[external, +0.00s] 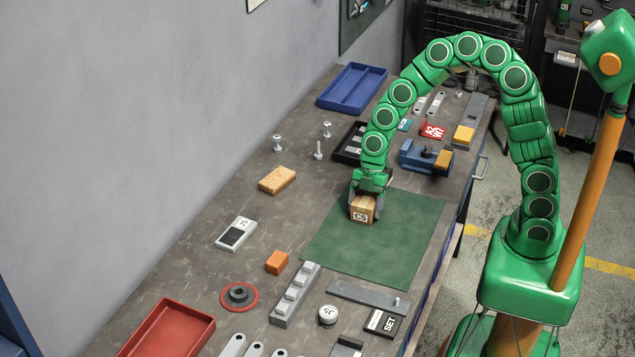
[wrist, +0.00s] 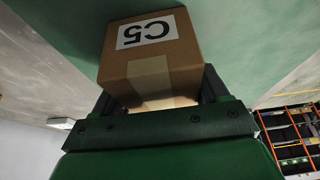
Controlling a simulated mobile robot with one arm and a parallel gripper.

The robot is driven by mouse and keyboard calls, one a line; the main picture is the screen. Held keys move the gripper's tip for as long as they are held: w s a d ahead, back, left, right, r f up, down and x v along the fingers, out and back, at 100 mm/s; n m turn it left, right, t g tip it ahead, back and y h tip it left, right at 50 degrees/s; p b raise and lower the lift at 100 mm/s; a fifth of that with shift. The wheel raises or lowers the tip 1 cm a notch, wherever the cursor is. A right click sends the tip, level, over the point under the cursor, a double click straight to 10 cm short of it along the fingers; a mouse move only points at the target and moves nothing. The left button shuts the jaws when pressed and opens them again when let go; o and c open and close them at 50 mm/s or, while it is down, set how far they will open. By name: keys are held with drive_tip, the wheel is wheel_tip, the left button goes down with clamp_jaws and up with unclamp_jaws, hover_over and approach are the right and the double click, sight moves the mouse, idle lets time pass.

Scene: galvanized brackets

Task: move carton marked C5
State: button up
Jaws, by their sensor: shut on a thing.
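The carton marked C5 (external: 362,211) is a small brown box with a white label, at the upper left part of the green mat (external: 400,245) in the external view. My gripper (external: 367,190) points down from above and is shut on the carton. In the wrist view the carton (wrist: 152,60) sits between the fingers, its C5 label upside down and a tape strip on its side. I cannot tell whether the carton touches the mat or is slightly raised.
A blue vise (external: 425,157), a black tray (external: 352,143) and a blue tray (external: 352,88) lie beyond the mat. Most of the mat is bare.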

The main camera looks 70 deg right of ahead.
sight(369, 199)
drive_tip(key=shift+d, duration=1.65)
drive_tip(key=o, duration=1.2)
drive_tip(key=v, duration=0.7)
drive_tip(key=shift+d+r, duration=0.2)
drive_tip(key=shift+r, duration=0.15)
